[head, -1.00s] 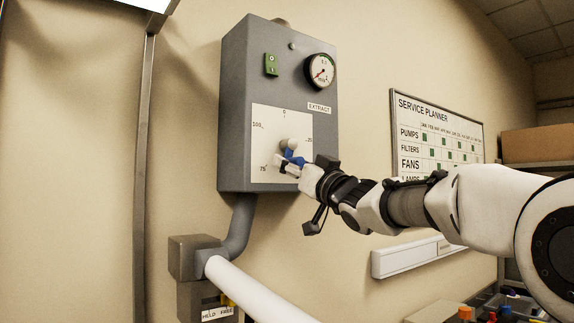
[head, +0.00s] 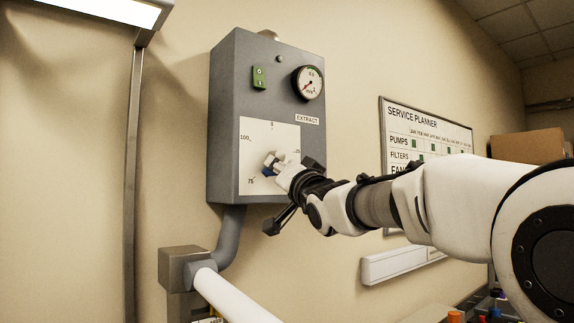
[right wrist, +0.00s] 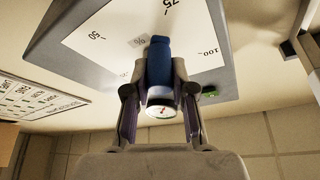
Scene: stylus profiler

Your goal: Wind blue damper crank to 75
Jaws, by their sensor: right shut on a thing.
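The blue damper crank (head: 267,171) sits on the white dial plate (head: 256,136) on the front of a grey wall box. In the head view its blue part lies low on the dial, on the side near the 75 mark (head: 250,180). My right gripper (head: 276,168) is shut on the crank and covers part of it and the lower right of the dial. In the right wrist view the blue crank grip (right wrist: 158,62) sits between the two fingers, with the 75 mark (right wrist: 168,3) beyond its tip. The exact reading cannot be told. My left gripper is out of view.
The grey box (head: 224,120) carries a round gauge (head: 309,83), a green switch (head: 259,77) and an EXTRACT label (head: 307,119). A grey conduit (head: 231,235) runs down below it. A service planner board (head: 430,125) hangs to the right.

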